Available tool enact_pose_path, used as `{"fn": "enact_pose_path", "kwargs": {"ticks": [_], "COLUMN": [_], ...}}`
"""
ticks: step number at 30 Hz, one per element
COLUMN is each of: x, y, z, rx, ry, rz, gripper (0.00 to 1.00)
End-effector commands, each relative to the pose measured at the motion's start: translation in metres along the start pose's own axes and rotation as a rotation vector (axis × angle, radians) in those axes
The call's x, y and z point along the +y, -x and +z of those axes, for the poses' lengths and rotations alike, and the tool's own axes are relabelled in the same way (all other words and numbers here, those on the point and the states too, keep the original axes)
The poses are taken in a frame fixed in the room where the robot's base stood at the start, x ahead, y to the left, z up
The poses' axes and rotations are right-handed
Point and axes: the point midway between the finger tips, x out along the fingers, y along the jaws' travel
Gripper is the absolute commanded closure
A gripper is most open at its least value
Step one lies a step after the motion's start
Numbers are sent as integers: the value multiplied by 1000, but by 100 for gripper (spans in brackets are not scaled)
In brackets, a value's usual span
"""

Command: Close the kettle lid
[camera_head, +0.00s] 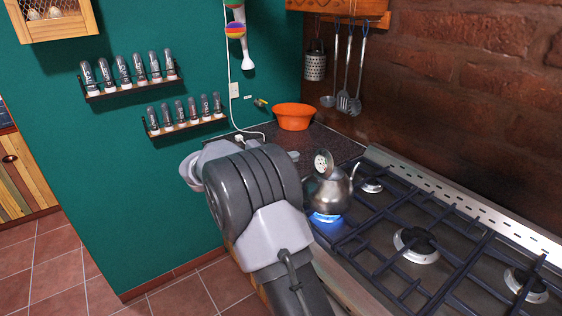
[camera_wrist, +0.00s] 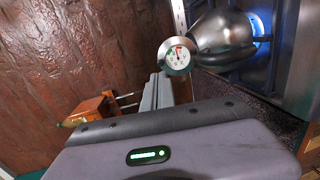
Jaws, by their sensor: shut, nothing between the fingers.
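A metal kettle (camera_head: 332,192) stands on a lit burner at the near left of the stove. Its round lid (camera_head: 323,163) is raised and tilted up from the kettle's top. In the wrist view the kettle body (camera_wrist: 222,40) is at the upper right, and the lid (camera_wrist: 178,57) shows a round dial with a red mark. My gripper (camera_wrist: 158,90) is shut and empty. Its fingertips appear just below and left of the lid in the wrist view; I cannot tell whether they touch it. In the head view my arm hides most of the gripper, just left of the kettle.
A blue flame (camera_head: 326,218) burns under the kettle. Black grates (camera_head: 420,225) cover the stove to the right. An orange bowl (camera_head: 294,117) stands on the dark counter behind. Utensils (camera_head: 345,75) hang on the brick wall. Spice racks (camera_head: 130,88) are on the green wall.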

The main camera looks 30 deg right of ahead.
Motion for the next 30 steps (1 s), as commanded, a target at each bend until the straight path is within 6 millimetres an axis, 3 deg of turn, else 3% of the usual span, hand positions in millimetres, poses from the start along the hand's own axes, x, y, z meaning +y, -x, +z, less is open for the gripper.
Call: {"fn": "enact_pose_path", "kwargs": {"ticks": [6,12,30], "x": [-3,-2,3], "y": [-48,-76,-85], "z": [1,0,0], "rx": [-2,-1,0], "ry": [-2,0,0], "rz": [-1,-1,-18], "gripper": [100,100,100]}}
